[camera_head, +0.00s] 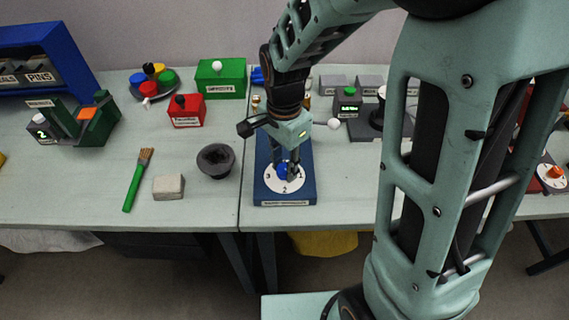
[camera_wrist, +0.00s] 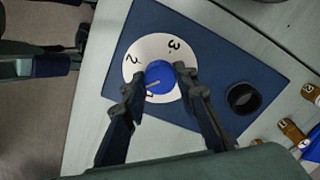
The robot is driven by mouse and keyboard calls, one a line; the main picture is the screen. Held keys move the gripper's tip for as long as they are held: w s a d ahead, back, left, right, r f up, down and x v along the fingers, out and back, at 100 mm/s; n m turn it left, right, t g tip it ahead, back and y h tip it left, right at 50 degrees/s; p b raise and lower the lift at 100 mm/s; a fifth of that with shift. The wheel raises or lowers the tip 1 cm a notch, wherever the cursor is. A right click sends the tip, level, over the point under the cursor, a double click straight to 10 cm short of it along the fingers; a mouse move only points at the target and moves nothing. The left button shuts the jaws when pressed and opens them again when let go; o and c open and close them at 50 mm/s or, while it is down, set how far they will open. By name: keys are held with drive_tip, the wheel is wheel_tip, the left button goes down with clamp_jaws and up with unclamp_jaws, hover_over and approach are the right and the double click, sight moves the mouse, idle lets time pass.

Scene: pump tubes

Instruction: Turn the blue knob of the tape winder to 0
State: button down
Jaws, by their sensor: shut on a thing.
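The blue knob (camera_head: 283,170) sits at the middle of a white round dial (camera_head: 272,183) on a flat dark blue base (camera_head: 302,196). I take this to be the tape winder; its front label is too small to read. The head view shows 3, 2 and 1 on the dial; no 0 is visible. My gripper (camera_wrist: 159,78) comes down from above and is shut on the blue knob, which also shows in the wrist view (camera_wrist: 160,71). A pale pointer line on the knob seems to lie near the 1, toward the 2.
A black round part (camera_wrist: 243,98) stands on the same base beside my fingers. A dark grey bowl (camera_head: 216,161), a pale block (camera_head: 168,187) and a green brush (camera_head: 134,187) lie to the left.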

idle(0.3)
drive_tip(key=shift+n, duration=1.8)
drive_tip(key=shift+r+n, duration=0.1)
drive_tip(key=shift+n, duration=1.6)
drive_tip(key=c, duration=1.8)
unclamp_jaws()
drive_tip(key=shift+o, duration=0.2)
